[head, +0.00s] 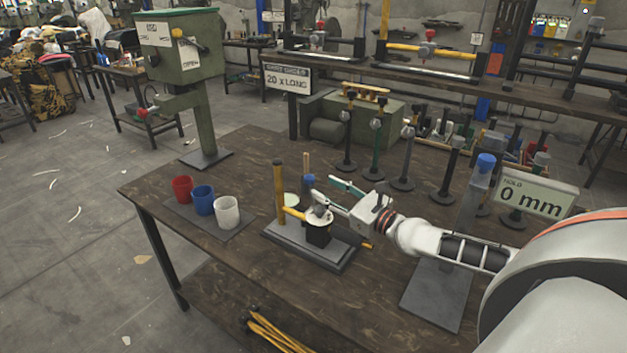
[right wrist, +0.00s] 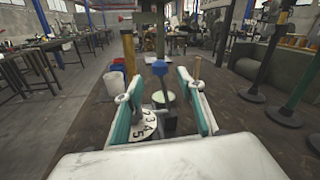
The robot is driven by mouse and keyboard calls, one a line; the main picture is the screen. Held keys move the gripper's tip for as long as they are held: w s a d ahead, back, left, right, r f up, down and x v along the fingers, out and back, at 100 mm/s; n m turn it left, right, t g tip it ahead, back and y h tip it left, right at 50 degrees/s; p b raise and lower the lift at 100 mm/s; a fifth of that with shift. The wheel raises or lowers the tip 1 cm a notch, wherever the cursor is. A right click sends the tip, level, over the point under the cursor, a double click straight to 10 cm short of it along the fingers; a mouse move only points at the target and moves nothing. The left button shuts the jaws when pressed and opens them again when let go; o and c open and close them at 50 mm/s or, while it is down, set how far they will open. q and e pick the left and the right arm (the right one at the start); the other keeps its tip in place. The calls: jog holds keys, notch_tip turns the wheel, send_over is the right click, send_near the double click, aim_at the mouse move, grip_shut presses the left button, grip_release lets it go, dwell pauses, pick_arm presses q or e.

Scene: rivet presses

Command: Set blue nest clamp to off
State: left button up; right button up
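The blue-knobbed clamp lever (head: 308,181) stands on a dark fixture plate (head: 290,247) on the workbench. In the right wrist view its blue knob (right wrist: 159,68) sits on a grey stalk, roughly upright. My right gripper (head: 323,189) is at the fixture, just to the right of the knob in the head view. In the right wrist view its teal-padded fingers (right wrist: 158,90) are apart, with the knob and stalk showing between them, apparently beyond the tips. Contact is not visible. A numbered white dial (right wrist: 147,125) lies below the fingers. My left gripper is not in view.
A yellow post (head: 279,190) stands left of the knob. Red (head: 182,189), blue (head: 203,200) and white (head: 227,212) cups stand farther left. A green press (head: 184,60) is behind. A blue-topped post (head: 486,162) stands beside a "0 mm" sign (head: 530,198). Bare bench lies in front.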

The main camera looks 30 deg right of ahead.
aim_at(313, 181)
jog(key=shift+w+a+p, duration=0.1)
jog(key=shift+w+a, duration=0.1)
jog(key=shift+w, duration=0.8)
jog(key=shift+w+a+p, duration=0.15)
jog(key=shift+w+a, duration=0.05)
jog(key=shift+w, duration=0.75)
jog(key=shift+w+a+p, duration=0.1)
jog(key=shift+w+a, duration=0.1)
jog(key=shift+w, duration=0.8)
grip_shut()
